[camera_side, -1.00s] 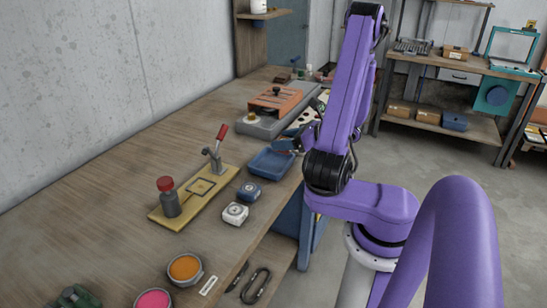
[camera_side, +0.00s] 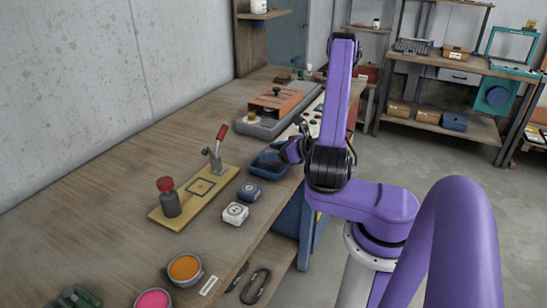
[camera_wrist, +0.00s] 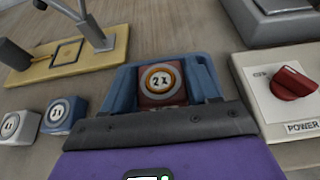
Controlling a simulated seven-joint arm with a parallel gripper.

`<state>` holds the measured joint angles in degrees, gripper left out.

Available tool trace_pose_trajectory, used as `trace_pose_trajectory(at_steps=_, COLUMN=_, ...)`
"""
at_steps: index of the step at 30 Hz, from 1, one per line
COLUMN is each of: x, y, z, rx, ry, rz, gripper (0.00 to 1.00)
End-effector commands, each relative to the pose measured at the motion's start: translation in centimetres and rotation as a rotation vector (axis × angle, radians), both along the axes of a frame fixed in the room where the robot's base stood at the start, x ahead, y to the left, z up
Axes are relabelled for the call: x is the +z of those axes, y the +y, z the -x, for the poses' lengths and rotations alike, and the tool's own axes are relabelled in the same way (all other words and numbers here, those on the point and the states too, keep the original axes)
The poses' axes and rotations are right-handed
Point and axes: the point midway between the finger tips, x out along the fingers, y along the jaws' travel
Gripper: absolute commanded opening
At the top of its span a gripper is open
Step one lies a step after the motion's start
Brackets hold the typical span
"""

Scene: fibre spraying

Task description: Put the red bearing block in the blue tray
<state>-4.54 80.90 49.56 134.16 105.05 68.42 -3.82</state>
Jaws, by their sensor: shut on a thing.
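The red bearing block (camera_wrist: 162,83), with a round "2 X" face label, sits between the two blue fingers of my gripper (camera_wrist: 164,72) in the wrist view. My gripper is shut on it. Whether the block touches the tray floor cannot be told.
A blue block (camera_side: 249,191) and a white block (camera_side: 235,213) stand left of the tray. A yellow board (camera_side: 181,211) with a toggle clamp lies beyond them. A panel with a red knob (camera_wrist: 293,82) is close on the right. An orange-topped fixture (camera_side: 277,100) stands behind.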

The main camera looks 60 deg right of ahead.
Motion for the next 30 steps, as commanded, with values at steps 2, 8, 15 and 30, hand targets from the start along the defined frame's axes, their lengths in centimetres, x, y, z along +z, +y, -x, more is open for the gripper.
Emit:
trace_pose_trajectory(at_steps=2, x=-0.9, y=0.0, z=0.0, rx=-0.002, ry=-0.002, rz=-0.001, gripper=0.12)
trace_pose_trajectory(at_steps=8, x=-1.9, y=0.0, z=0.0, rx=-0.001, ry=-0.002, rz=0.001, gripper=0.12)
trace_pose_trajectory(at_steps=15, x=-1.9, y=0.0, z=0.0, rx=-0.001, ry=-0.002, rz=0.003, gripper=0.12)
trace_pose_trajectory(at_steps=30, x=-2.2, y=0.0, z=0.1, rx=-0.001, ry=0.0, rz=0.001, gripper=0.85)
